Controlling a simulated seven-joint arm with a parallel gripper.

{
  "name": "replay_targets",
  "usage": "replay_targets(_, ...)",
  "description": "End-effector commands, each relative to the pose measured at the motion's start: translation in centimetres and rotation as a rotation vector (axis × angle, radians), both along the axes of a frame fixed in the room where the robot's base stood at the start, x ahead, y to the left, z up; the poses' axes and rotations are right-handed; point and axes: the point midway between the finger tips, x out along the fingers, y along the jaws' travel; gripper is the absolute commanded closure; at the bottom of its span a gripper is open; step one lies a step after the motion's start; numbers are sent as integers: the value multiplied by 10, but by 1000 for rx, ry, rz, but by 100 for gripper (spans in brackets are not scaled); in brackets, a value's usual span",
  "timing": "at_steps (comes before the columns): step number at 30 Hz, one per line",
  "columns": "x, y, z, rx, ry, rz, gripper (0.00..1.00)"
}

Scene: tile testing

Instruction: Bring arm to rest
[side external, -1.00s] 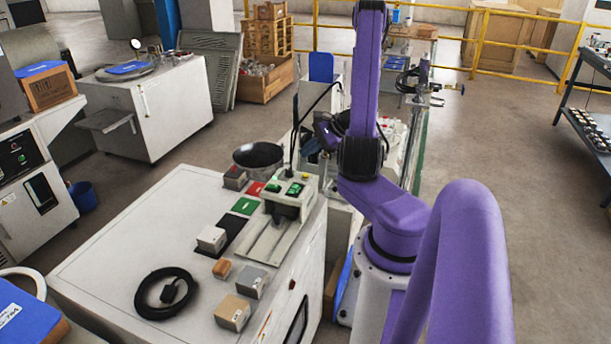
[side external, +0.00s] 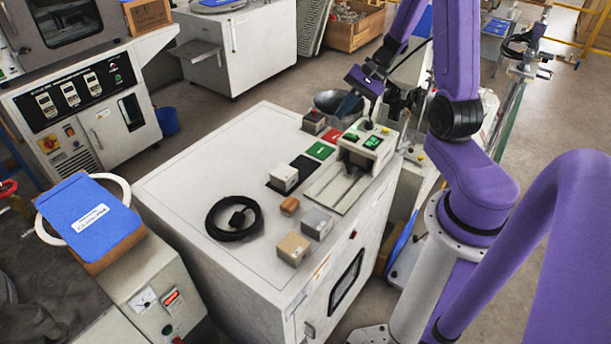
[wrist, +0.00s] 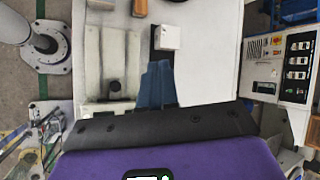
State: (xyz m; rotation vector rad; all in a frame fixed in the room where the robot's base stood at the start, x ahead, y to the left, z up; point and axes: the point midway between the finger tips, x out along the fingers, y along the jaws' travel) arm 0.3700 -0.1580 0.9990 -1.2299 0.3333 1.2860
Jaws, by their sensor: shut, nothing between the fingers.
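My gripper (side external: 346,104) hangs from the purple wrist near the back of the white cabinet (side external: 190,195). It is by the dark bowl (side external: 328,101) and left of the tester with the green display (side external: 366,145). In the wrist view its blue-grey fingers (wrist: 158,66) are together and empty. There they point toward a white block (wrist: 167,37) on a black patch. That white block also shows in the side view (side external: 284,177), apart from my gripper. The exact height of the fingers above the cabinet is hard to tell.
A red-topped block (side external: 314,121) stands near the bowl. An orange-brown block (side external: 289,205), a grey block (side external: 316,222), a tan block (side external: 293,248) and a coiled black cable (side external: 233,218) lie on the cabinet. Its left part is clear.

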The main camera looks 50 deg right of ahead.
Motion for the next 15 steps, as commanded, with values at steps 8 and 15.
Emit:
replay_targets(8,-18,82,17,-101,-3,456,100)
replay_targets(15,-51,135,29,-201,-28,829,100)
